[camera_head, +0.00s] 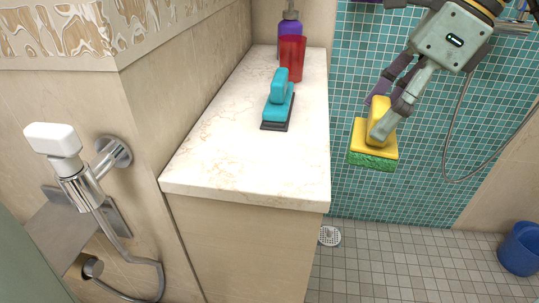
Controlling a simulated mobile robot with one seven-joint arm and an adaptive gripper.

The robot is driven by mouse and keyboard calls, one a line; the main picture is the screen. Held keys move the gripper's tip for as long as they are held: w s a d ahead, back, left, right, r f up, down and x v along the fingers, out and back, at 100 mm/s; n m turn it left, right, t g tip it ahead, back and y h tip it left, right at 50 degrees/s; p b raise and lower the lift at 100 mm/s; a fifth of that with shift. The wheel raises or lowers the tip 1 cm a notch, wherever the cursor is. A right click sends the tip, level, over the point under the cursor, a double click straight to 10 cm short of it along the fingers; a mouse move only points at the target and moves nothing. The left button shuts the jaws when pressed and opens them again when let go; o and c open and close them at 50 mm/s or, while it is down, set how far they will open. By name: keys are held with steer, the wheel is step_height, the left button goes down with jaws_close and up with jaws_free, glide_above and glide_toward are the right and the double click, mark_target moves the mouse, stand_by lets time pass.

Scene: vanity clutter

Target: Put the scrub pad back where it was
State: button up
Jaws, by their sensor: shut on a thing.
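A yellow scrub pad (373,146) with a green scouring underside and an upright handle is in the head view, right of the counter. My gripper (380,122) is shut on its yellow handle and holds it in the air, green side down. The pad is apart from the counter, in front of the teal tiled wall. The handle is partly hidden by a gripper finger. The marble counter top (235,140) lies to the left of the pad.
The counter's front half is clear. A blue bucket (520,248) and a round drain (330,236) are on the floor. A shower hose hangs at right.

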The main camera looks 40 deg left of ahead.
mark_target(364, 148)
steer(key=s, duration=0.1)
steer(key=s+n, duration=0.1)
steer(key=s+d, duration=0.1)
steer(key=shift+s+d+r+n, duration=0.1)
steer(key=shift+s+r+n, duration=0.25)
steer(key=shift+n, duration=0.05)
steer(key=shift+s, duration=0.4)
steer(key=a+f, duration=0.1)
steer(key=a, duration=0.4)
steer(key=s+a+f, duration=0.1)
steer(key=a, duration=0.4)
steer(key=a+f, duration=0.2)
steer(key=a, duration=0.3)
steer(key=shift+s+a, duration=0.2)
steer(key=shift+a, duration=0.15)
steer(key=shift+f, duration=0.4)
steer(key=o, duration=1)
steer(key=shift+r, duration=0.15)
steer(key=p+v, duration=0.1)
steer(key=v, duration=1.1)
steer(key=shift+p, duration=0.35)
